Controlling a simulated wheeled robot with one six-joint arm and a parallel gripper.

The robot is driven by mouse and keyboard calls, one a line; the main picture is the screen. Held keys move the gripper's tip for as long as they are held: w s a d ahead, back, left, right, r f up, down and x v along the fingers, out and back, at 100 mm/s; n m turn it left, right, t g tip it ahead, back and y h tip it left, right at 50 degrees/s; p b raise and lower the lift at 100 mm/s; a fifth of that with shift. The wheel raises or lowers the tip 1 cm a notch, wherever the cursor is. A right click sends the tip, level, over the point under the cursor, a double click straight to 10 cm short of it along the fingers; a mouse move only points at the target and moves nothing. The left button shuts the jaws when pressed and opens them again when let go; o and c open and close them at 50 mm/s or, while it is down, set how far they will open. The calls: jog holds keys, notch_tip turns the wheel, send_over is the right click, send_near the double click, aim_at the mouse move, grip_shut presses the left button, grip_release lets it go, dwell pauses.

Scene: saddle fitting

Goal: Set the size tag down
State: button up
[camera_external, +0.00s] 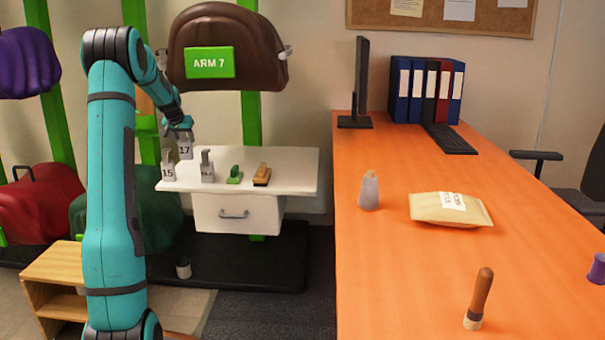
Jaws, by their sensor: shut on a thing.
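A grey size tag marked 17 (185,149) hangs upright in my gripper (180,129), which is shut on its top. The tag is above the left part of the white shelf top (290,170); whether its lower edge touches anything is too small to tell. A tag marked 15 (168,172) stands on the shelf at its left end, just below and left of the held tag. Another grey tag (207,172) stands to the right; its number is not readable.
A green object (235,175) and a brown brush (262,175) lie on the shelf, right of the tags. The shelf's right part is clear. A brown saddle (228,55) labelled ARM 7 hangs above. The orange desk (400,270) stands to the right.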

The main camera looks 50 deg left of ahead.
jog(key=w+d+f, duration=0.1)
jog(key=w+d, duration=0.2)
jog(key=d, duration=0.8)
jog(key=w+d+f, duration=0.1)
jog(key=w+d, duration=0.2)
jog(key=d, duration=0.8)
jog(key=w+d+r+m+t+h, duration=0.15)
jog(key=w+d+r+m, duration=0.25)
jog(key=w+d, duration=0.8)
jog(key=w+d+r+m+h, duration=0.25)
jog(key=w+d+r, duration=0.25)
jog(key=w+d, duration=0.65)
jog(key=w+d+r+m+h, duration=0.1)
jog(key=w+d+r+m, duration=0.1)
jog(key=d, duration=0.9)
jog(key=w+d+r+m+h, duration=0.1)
jog(key=w+d+r+m, duration=0.15)
jog(key=d, duration=0.85)
jog(key=w+d+r+m+h, duration=0.1)
jog(key=w+d+r+m, duration=0.15)
jog(key=d, duration=0.85)
jog(key=shift+s+a+f, duration=0.1)
jog(key=shift+f, duration=2.15)
jog(key=shift+a+f, duration=0.1)
jog(key=shift+f, duration=2.15)
jog(key=shift+f, duration=0.1)
